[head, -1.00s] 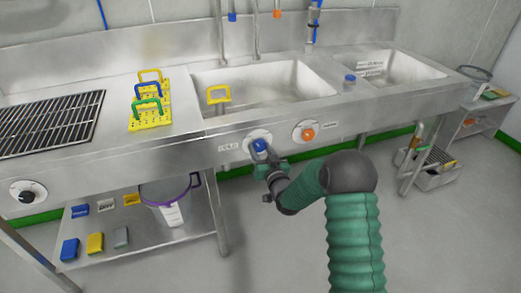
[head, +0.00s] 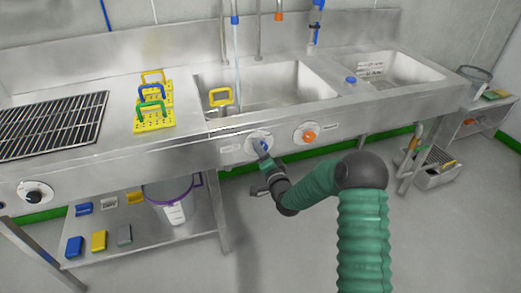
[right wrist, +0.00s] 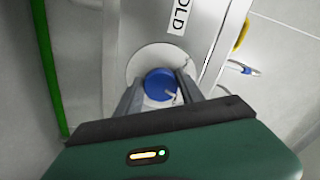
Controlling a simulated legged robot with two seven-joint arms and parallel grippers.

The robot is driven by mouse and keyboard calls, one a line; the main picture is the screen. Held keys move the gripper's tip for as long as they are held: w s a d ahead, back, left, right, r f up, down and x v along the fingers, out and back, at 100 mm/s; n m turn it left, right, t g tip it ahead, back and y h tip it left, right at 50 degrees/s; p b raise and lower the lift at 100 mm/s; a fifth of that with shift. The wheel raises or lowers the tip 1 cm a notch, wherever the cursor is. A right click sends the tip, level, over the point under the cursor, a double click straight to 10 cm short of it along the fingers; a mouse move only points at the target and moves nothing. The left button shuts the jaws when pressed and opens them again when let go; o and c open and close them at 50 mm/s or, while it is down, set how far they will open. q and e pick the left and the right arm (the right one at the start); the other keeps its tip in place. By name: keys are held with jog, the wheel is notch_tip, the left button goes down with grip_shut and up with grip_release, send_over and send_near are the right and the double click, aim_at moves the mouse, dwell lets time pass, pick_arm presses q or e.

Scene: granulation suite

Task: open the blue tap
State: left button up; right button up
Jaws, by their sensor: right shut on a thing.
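The blue tap (head: 263,145) is a round knob on the front panel of the sink unit. In the right wrist view the blue knob (right wrist: 159,84) sits on a round white plate beside a label reading "OLD", its first part cut off. My right gripper (head: 267,158) is shut on the knob, with one finger on each side of it (right wrist: 160,92). A pale blue stream (head: 237,60) runs from the blue-tipped spout (head: 234,20) into the left basin (head: 285,82). My left gripper is not in view.
An orange knob (head: 309,135) is on the panel just right of the blue one. Yellow perforated holders (head: 155,125) with coloured handles stand on the counter. A purple-rimmed bucket (head: 168,194) is on the shelf below. The floor in front is clear.

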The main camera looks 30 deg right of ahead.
jog(key=shift+s+d+m+p, duration=0.15)
jog(key=shift+m+p, duration=0.2)
jog(key=shift+m, duration=0.9)
jog(key=shift+d+m+p, duration=0.15)
jog(key=shift+m+p, duration=0.15)
jog(key=shift+m, duration=0.95)
jog(key=shift+f, duration=0.1)
jog(key=o, duration=1.4)
jog(key=shift+s, duration=0.1)
jog(key=shift+d, duration=0.1)
